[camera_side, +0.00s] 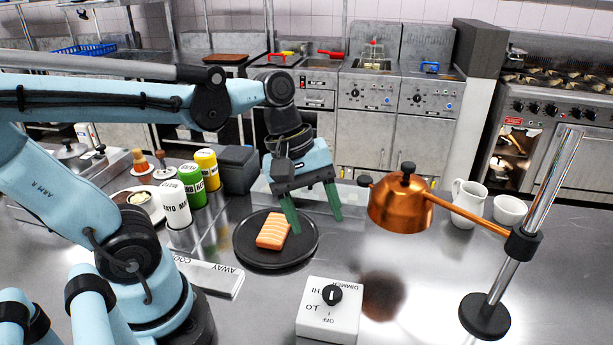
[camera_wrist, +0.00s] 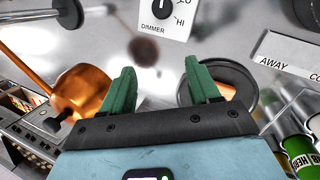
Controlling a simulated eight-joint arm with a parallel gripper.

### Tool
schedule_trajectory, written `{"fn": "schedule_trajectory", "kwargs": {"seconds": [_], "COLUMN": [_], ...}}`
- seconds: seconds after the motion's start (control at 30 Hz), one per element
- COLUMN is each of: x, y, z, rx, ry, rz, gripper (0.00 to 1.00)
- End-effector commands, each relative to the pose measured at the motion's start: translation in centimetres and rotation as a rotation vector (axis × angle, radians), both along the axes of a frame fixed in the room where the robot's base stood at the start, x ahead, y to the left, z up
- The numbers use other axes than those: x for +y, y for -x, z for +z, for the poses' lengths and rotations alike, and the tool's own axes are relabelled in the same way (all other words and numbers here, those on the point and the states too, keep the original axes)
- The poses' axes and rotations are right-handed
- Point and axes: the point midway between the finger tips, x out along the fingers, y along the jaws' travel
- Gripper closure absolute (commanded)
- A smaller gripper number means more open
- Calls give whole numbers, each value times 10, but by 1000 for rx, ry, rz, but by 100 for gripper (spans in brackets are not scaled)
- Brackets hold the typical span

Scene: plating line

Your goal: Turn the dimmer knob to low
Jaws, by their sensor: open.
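The dimmer is a white box (camera_side: 345,322) at the front of the steel counter, with a round black knob (camera_side: 332,295) on top. HI and LO are printed beside the knob, with OFF below them. A short white mark on the knob shows, but I cannot tell which label it points to. In the wrist view the box (camera_wrist: 180,27) is at the top edge and its knob (camera_wrist: 163,5) is partly cut off. My gripper (camera_side: 314,222) is open and empty, beyond the dimmer and apart from it; its green fingers (camera_wrist: 162,80) are spread in the wrist view.
A black plate (camera_side: 255,259) with a salmon piece (camera_side: 273,230) lies left of my gripper. A copper lamp (camera_side: 398,208) hangs close to the right on a chrome stand (camera_side: 520,240). Bottles (camera_side: 174,205) and a sign marked AWAY (camera_side: 210,277) are left. Counter around the dimmer is clear.

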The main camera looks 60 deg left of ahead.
Motion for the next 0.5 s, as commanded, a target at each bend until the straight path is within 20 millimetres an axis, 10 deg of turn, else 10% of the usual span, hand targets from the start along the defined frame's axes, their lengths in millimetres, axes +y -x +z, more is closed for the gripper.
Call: {"fn": "schedule_trajectory", "kwargs": {"seconds": [0.5], "x": [-22], "y": [10], "z": [8], "rx": [319], "ry": [163], "rz": [386], "gripper": [39]}}
